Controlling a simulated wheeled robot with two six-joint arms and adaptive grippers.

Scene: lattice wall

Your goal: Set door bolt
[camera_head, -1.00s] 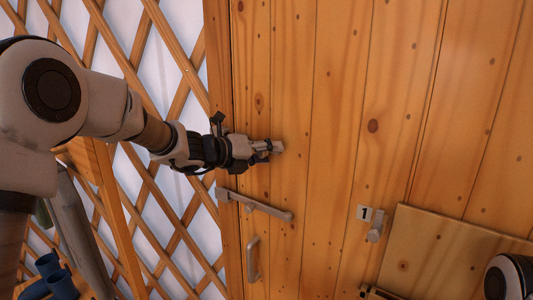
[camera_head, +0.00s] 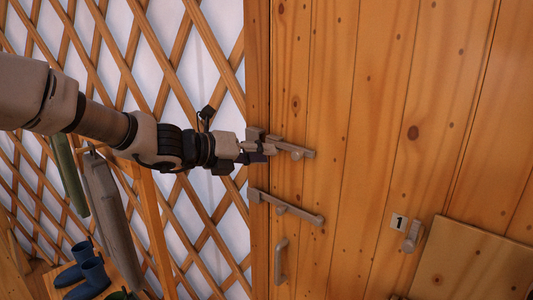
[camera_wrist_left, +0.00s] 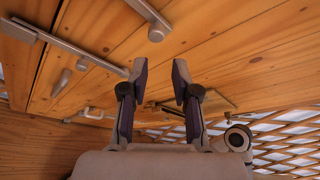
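A grey upper bolt (camera_head: 306,153) lies on the wooden door near its left edge. A similar grey lower bolt (camera_head: 302,214) sits below it, its left end reaching the door frame. My left gripper (camera_head: 262,152) is at the left part of the upper bolt and hides some of it. In the left wrist view its two fingers (camera_wrist_left: 159,72) are apart with nothing between them. A bolt with a round knob (camera_wrist_left: 155,31) shows just beyond the fingertips there, and another bolt (camera_wrist_left: 70,44) shows to the left. My right gripper is not in view.
A door handle (camera_head: 281,261) is below the bolts. A hook (camera_head: 412,236) with a tag marked 1 (camera_head: 398,222) and a wooden panel (camera_head: 470,260) are to the right. Left is a lattice wall (camera_head: 205,60) with hanging clothes and blue boots (camera_head: 84,273).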

